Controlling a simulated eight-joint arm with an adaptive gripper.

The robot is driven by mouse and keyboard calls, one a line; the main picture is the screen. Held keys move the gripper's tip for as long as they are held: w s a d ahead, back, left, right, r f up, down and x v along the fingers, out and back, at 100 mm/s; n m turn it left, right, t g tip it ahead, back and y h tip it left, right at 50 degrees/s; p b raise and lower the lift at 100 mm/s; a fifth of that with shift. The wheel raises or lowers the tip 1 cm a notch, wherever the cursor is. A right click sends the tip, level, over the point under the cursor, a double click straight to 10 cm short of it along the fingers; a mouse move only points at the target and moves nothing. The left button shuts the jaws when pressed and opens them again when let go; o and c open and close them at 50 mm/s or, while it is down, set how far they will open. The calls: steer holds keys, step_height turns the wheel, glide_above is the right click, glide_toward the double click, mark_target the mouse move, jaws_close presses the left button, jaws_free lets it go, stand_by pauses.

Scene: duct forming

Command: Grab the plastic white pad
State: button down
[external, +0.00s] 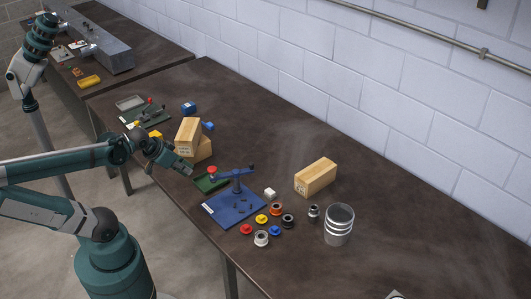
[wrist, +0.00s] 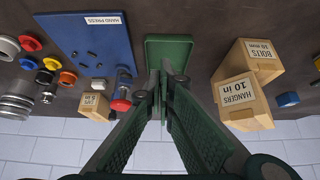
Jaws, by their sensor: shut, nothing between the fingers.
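A small white block (external: 270,193), the only loose white pad-like piece I see, lies on the dark table beside the blue hand press base (external: 232,207). In the wrist view a small pale piece (wrist: 99,84) near the blue base seems to be the same block, partly crowded by nearby parts. My gripper (external: 188,169) is shut and empty, above the table to the left of the press and well apart from the white block. In the wrist view the gripper fingers (wrist: 164,82) point toward a small green tray (wrist: 168,48).
The press lever with its red knob (external: 212,170) stands up between my gripper and the white block.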

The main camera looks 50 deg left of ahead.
steer(key=c, duration=2.1)
jaws_free()
steer(key=shift+c, duration=0.2)
steer(key=shift+r, duration=0.1)
